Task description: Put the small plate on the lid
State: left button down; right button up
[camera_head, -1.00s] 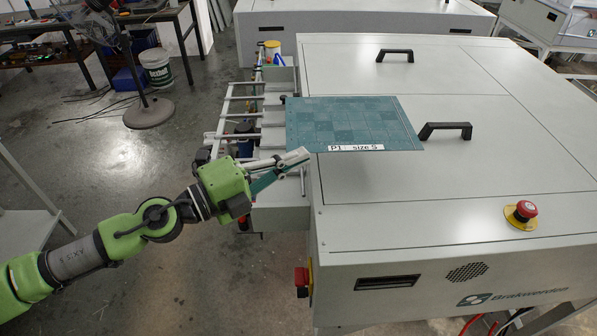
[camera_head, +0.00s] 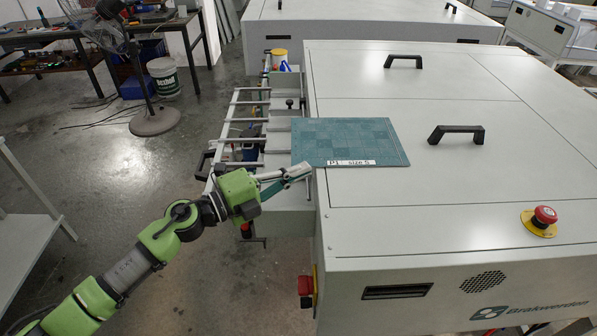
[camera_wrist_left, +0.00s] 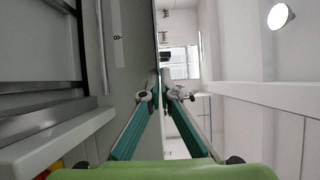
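The small plate (camera_head: 350,140) is a flat teal panel with a checkered pattern and a white label reading "P1 size S". In the head view it lies flat over the left part of the grey machine's lid (camera_head: 450,90), and its left edge reaches past the lid's left edge. I cannot tell whether it touches the lid. My left gripper (camera_head: 305,169) is at the plate's near left corner, its fingers closed on the plate. The left wrist view shows the left gripper's fingertips (camera_wrist_left: 164,93) together at a thin dark edge. My right gripper is not in view.
Black handles (camera_head: 457,133) and (camera_head: 403,61) stand up from the lid, one right of the plate. A red emergency button (camera_head: 545,215) is at the near right. A rail frame (camera_head: 240,130) stands left of the machine. The lid's near part is clear.

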pick_arm(q)
jog(key=c, duration=2.7)
grip_release()
jog(key=shift+f, duration=0.15)
jog(key=o, duration=0.4)
jog(key=shift+b+v, duration=2)
jog(key=shift+v, duration=4.05)
jog(key=shift+r, duration=0.25)
